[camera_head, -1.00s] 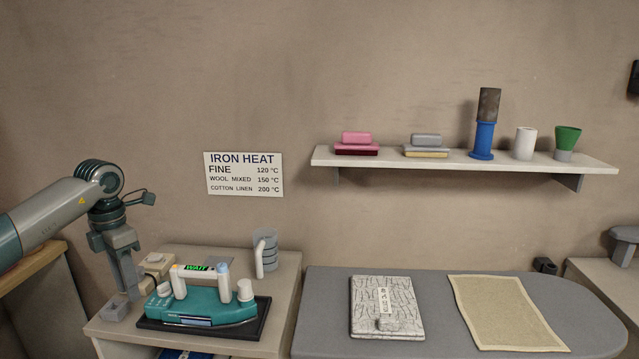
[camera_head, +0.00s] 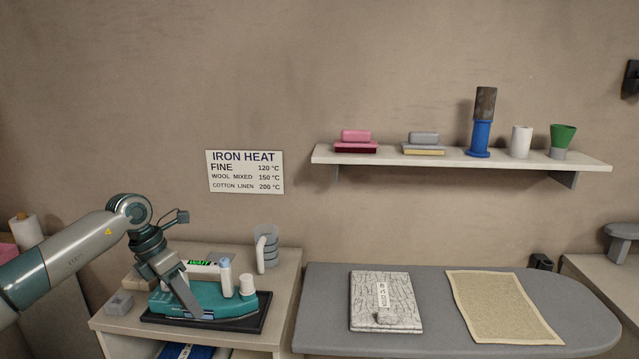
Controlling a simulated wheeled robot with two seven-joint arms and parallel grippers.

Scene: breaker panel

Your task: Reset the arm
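My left arm comes in from the left. Its gripper (camera_head: 184,298) points down and to the right, over the left part of a teal iron (camera_head: 225,306). A grey finger crosses in front of the iron's side; I cannot tell whether it touches it, or how far apart the fingers are. The iron lies on a black rest (camera_head: 262,312) on a side table. A green "WAIT" display (camera_head: 200,263) shows behind the iron's handle, partly covered by the gripper. My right gripper is not in view.
A clear measuring cup (camera_head: 267,250) stands behind the iron, and a small grey block (camera_head: 120,303) to its left. The ironing board (camera_head: 440,315) holds a patterned folded cloth (camera_head: 385,300) and a beige cloth (camera_head: 502,306). A wall shelf (camera_head: 460,160) carries several items.

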